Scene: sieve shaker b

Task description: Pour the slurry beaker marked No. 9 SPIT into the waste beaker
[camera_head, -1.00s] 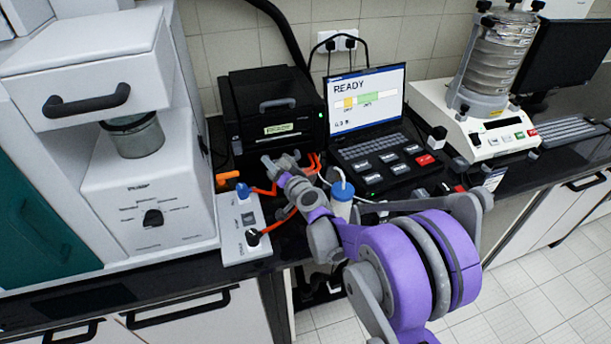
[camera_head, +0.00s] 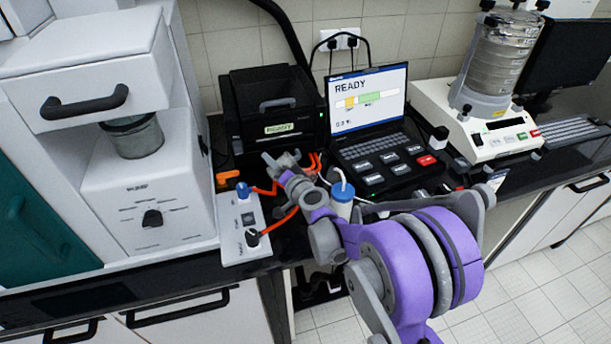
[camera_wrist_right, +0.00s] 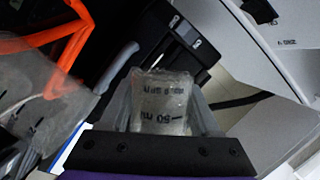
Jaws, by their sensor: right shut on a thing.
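My right gripper (camera_head: 277,163) is over the black bench, in front of the printer and laptop. In the right wrist view it (camera_wrist_right: 165,125) is shut on a clear beaker (camera_wrist_right: 163,98) with a 50 ml marking. The marking appears upside down in that picture. No "No. 9 SPIT" mark is readable, and I cannot tell its contents. In the head view the held beaker cannot be made out clearly. A large translucent vessel or sheet (camera_wrist_right: 38,95) shows at left in the wrist view; I cannot tell whether it is the waste beaker. My left gripper is not in view.
Orange tubes (camera_head: 283,215) run from a white valve panel (camera_head: 239,227) close to my gripper. A blue-capped bottle (camera_head: 342,198) stands beside my arm. A laptop (camera_head: 367,115), a black printer (camera_head: 275,110), a sieve shaker (camera_head: 497,95) and a white cabinet unit (camera_head: 150,190) crowd the bench.

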